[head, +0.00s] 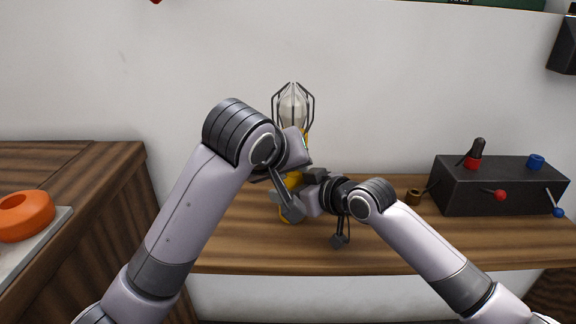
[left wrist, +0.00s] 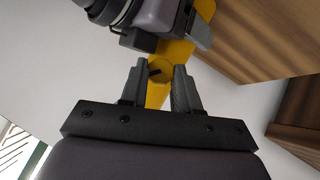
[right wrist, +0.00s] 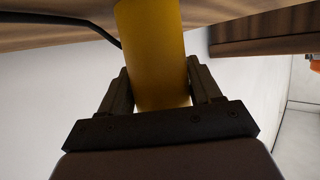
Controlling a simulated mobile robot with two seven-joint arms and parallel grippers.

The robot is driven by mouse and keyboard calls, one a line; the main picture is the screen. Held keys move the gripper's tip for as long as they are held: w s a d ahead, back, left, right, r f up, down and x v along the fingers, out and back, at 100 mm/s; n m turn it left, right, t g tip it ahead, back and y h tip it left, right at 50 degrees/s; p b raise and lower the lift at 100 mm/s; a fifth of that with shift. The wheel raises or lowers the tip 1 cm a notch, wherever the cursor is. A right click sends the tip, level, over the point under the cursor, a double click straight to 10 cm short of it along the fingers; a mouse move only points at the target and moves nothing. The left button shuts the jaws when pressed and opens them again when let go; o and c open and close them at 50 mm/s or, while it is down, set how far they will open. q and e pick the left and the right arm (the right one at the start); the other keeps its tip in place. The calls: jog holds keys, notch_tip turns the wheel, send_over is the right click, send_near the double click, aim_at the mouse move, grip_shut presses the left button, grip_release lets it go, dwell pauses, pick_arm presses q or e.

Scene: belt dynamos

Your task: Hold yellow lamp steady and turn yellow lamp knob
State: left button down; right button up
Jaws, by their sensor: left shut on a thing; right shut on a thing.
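The yellow lamp (head: 293,108) stands upright on the wooden bench, its pale bulb inside a dark wire cage. Its yellow body shows only in patches between my arms in the head view. In the left wrist view, my left gripper (left wrist: 157,78) is shut on a yellow knob (left wrist: 160,71) with a dark mark on its end. In the right wrist view, my right gripper (right wrist: 160,75) is shut around the lamp's thick yellow body (right wrist: 152,45). In the head view, both hands meet at the lamp, and my arms hide the knob and most fingertips.
A black box (head: 495,190) with red and blue knobs and levers stands on the bench (head: 240,250) at right. An orange ring-shaped thing (head: 25,216) lies on a pale plate at far left. The front of the bench is mostly clear.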

pick_arm(q)
jog(key=shift+d+y, duration=0.1)
jog(key=shift+y, duration=0.2)
dwell(0.4)
jog(key=c, duration=0.8)
grip_release()
jog(key=shift+r, duration=0.1)
jog(key=v, duration=1.2)
